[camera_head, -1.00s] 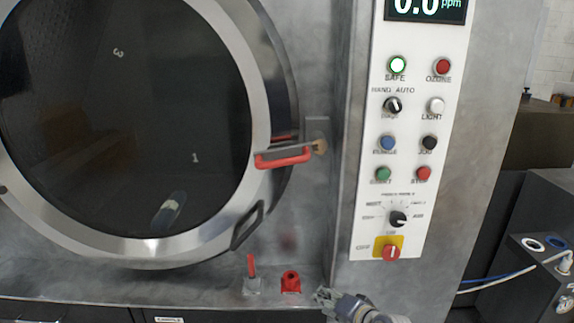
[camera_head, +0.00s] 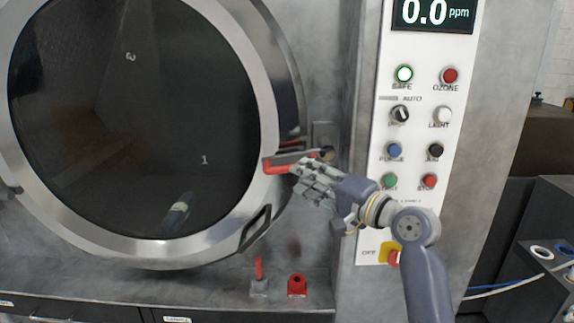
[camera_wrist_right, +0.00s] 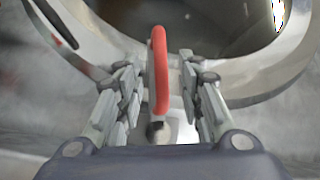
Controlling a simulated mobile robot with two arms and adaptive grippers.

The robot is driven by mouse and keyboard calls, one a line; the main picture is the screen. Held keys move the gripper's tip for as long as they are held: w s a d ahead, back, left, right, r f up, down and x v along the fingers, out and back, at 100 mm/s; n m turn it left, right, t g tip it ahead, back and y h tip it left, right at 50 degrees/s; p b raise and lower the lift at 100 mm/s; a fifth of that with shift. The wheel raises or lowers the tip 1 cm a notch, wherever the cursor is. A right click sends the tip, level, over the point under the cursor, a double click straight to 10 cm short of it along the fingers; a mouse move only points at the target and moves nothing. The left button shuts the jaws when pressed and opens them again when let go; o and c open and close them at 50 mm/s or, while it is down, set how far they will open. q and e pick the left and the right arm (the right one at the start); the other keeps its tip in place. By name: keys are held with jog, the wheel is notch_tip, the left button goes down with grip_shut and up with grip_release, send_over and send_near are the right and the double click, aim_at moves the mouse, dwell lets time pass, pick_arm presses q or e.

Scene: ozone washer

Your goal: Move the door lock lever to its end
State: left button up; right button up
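The door lock lever (camera_head: 288,163), with a red grip, sticks out over the right rim of the round washer door (camera_head: 243,95). My right gripper (camera_head: 306,180) is at the lever's right part, just below and in front of it, and hides some of it. In the right wrist view the red lever (camera_wrist_right: 159,70) runs lengthwise between the two spread fingers of my right gripper (camera_wrist_right: 158,85). There are gaps on both sides, so the gripper is open around the lever without gripping it. My left gripper is in neither view.
A control panel (camera_head: 420,140) with buttons and knobs is right of the lever, partly behind my right arm. A black door handle (camera_head: 255,229) is below the lever. A small red lever (camera_head: 259,268) and a red fitting (camera_head: 297,284) stand on the ledge below.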

aim_at(286, 169)
jog(key=p+x, duration=0.1)
jog(key=x, duration=0.4)
jog(key=shift+w+a+r, duration=0.1)
jog(key=shift+a+r, duration=0.05)
jog(key=shift+a, duration=0.1)
jog(key=shift+w+a+p, duration=0.35)
jog(key=shift+w+a, duration=0.05)
jog(key=shift+w, duration=0.1)
grip_shut()
